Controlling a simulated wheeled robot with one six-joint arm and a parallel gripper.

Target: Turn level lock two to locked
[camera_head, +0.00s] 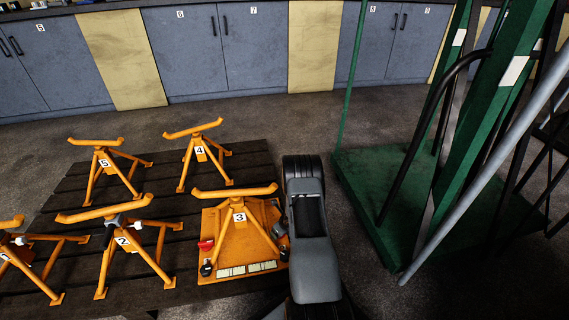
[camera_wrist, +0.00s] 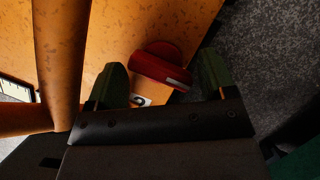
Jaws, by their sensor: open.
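In the wrist view, a red lock handle (camera_wrist: 158,70) with a pale stripe lies on the orange platform (camera_wrist: 130,30). My gripper (camera_wrist: 164,78) is open, with one green-padded fingertip on each side of the handle. I cannot tell whether either finger touches it. A white label (camera_wrist: 142,99) beside the handle is partly covered, and its number is not clear. In the head view, the orange platform (camera_head: 212,288) carries the stand marked 3. Another red lock handle (camera_head: 206,245) shows at its left edge. My gripper is hard to make out there beside my arm.
An orange stand leg (camera_wrist: 60,60) rises close to the left of my gripper. Other numbered orange stands, such as stand 2 (camera_head: 124,240), occupy the dark pallet (camera_head: 75,190). A green machine (camera_head: 385,185) stands to the right. Grey cabinets (camera_head: 185,50) line the back.

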